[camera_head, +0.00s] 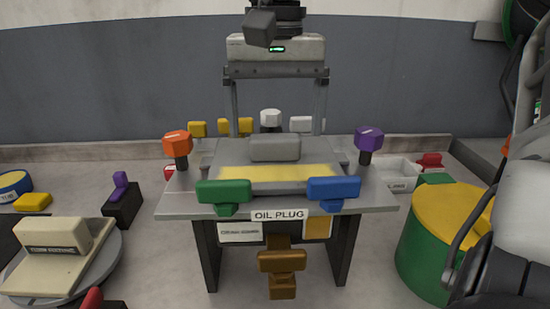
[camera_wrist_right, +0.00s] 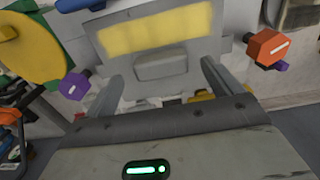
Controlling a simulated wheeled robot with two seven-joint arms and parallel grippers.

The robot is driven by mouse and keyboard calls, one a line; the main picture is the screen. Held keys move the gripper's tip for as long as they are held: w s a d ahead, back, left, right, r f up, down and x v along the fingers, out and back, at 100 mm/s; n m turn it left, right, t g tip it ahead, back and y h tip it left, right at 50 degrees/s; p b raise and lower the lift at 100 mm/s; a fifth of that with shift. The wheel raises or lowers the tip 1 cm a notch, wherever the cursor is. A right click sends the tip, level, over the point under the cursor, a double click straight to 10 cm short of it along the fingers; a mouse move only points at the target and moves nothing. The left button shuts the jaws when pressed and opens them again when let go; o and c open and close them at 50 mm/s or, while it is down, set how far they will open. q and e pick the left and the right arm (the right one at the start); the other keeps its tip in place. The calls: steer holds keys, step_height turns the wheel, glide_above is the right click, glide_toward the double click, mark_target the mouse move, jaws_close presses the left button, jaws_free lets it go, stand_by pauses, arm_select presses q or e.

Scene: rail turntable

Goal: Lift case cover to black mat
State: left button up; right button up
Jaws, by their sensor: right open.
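What looks like the case cover (camera_head: 212,158) is a grey plate with a raised grey block and a pale yellow panel. It lies on the middle of a grey table; it also shows in the right wrist view (camera_wrist_right: 220,48). My right gripper (camera_head: 276,132) hangs above the far part of the table, its two fingers pointing down and spread wide. The block lies between the finger lines, with nothing gripped; in the right wrist view, the open fingers (camera_wrist_right: 165,75) flank it. I cannot tell whether they touch anything. My left gripper is out of view.
Green (camera_head: 224,193) and blue (camera_head: 334,190) blocks sit at the table's (camera_head: 375,198) front edge; orange (camera_head: 177,143) and purple (camera_head: 369,139) knobs flank it. A round stand with a beige block (camera_head: 62,250) is left; a green-yellow drum (camera_head: 435,243) is right.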

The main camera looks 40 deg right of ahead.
steer(key=shift+f, duration=1.25)
steer(key=c, duration=1.3)
steer(key=shift+w, duration=0.1)
steer(key=shift+c, duration=0.9)
steer(key=shift+r, duration=0.15)
